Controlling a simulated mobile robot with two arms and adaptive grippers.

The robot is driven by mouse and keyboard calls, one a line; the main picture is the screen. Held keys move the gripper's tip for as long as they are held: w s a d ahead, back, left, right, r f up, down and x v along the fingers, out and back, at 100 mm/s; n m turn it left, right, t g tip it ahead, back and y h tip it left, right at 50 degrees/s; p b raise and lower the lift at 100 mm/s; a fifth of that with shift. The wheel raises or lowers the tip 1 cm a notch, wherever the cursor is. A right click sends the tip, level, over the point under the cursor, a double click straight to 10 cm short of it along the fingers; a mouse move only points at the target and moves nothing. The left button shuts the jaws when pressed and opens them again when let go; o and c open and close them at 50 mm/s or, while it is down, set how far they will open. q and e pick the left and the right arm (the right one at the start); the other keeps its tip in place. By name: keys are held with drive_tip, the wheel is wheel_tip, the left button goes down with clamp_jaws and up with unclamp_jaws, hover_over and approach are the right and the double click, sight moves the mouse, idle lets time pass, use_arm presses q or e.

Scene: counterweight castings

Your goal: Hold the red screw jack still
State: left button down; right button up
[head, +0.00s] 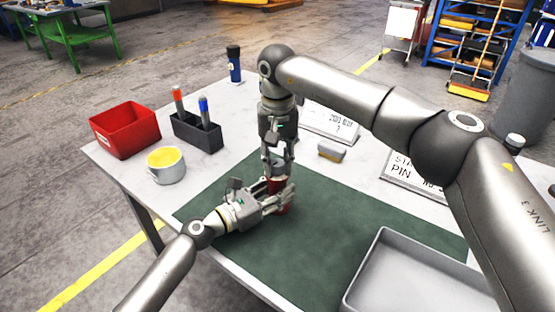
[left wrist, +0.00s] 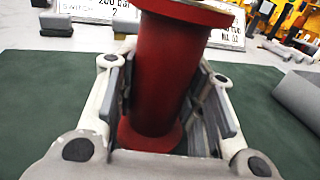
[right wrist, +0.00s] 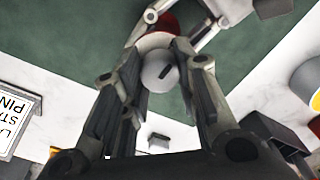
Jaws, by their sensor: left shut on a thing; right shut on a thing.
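The red screw jack (head: 274,186) stands upright on the green mat (head: 330,240), mostly hidden by my grippers in the head view. Its red cylinder (left wrist: 162,75) with a flange at top and bottom fills the middle of the left wrist view. My left gripper (head: 285,197) is shut around the jack's body from the side. My right gripper (head: 275,168) comes from above and is shut on the jack's top. In the right wrist view a pale round head (right wrist: 160,70) with a dark slot sits between the right fingertips, with red below it.
A grey tray (head: 375,265) lies at the front right. A red bin (head: 124,131), a yellow-filled mug (head: 165,166) and a dark holder (head: 196,131) with a red and a blue marker stand left. A brush-like block (head: 331,151) and signs (head: 415,178) lie behind.

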sight(278, 162)
drive_tip(key=shift+w+d+n, duration=0.1)
drive_tip(key=shift+n, duration=0.2)
idle(0.4)
drive_tip(key=o, duration=1.1)
drive_tip(key=shift+c, duration=0.2)
wheel_tip(278, 162, up, 12)
use_arm(q)
drive_tip(key=c, duration=0.9)
unclamp_jaws()
drive_tip(key=shift+o, duration=0.2)
drive_tip(key=shift+a, duration=0.1)
